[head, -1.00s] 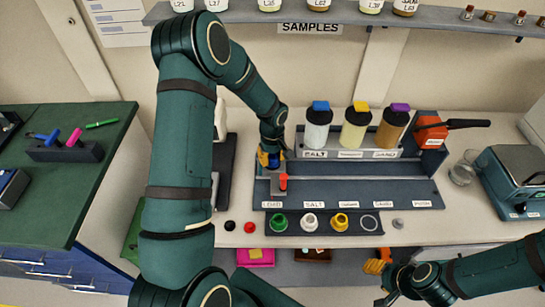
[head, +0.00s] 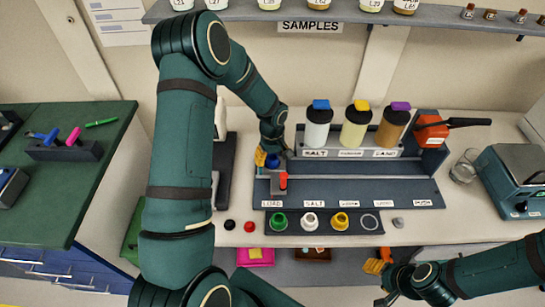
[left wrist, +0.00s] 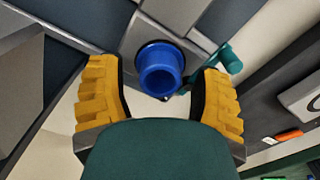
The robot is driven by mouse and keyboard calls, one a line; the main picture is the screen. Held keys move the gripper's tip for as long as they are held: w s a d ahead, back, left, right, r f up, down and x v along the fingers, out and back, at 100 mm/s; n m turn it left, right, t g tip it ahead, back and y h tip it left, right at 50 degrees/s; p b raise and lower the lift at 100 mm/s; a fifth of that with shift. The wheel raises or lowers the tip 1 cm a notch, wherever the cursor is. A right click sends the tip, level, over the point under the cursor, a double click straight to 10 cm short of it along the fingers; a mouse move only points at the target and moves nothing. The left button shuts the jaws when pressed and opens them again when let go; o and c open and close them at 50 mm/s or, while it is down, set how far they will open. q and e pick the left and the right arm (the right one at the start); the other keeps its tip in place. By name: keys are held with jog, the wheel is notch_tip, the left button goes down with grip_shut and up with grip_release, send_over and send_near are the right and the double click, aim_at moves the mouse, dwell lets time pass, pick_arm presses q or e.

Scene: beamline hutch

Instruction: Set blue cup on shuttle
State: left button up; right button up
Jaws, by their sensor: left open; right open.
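The blue cup (left wrist: 160,70) stands upright in a dark ring on a grey block, which looks like the shuttle (left wrist: 138,36), in the left wrist view. My left gripper (left wrist: 160,92) is open, its yellow fingers on either side of the cup with gaps to it. In the head view the cup (head: 272,160) is partly hidden by my left gripper (head: 266,160). The grey shuttle (head: 275,190) with a red piece is at the LOAD end of the dark track. My right gripper (head: 376,266) is open and empty in front of the bench.
Behind the track stand jars with blue (head: 319,125), yellow (head: 355,125) and purple lids (head: 391,125). A scale (head: 515,175) and a glass beaker (head: 464,168) stand at right.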

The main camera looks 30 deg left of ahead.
pick_arm(q)
notch_tip(320, 180, up, 12)
dwell(0.5)
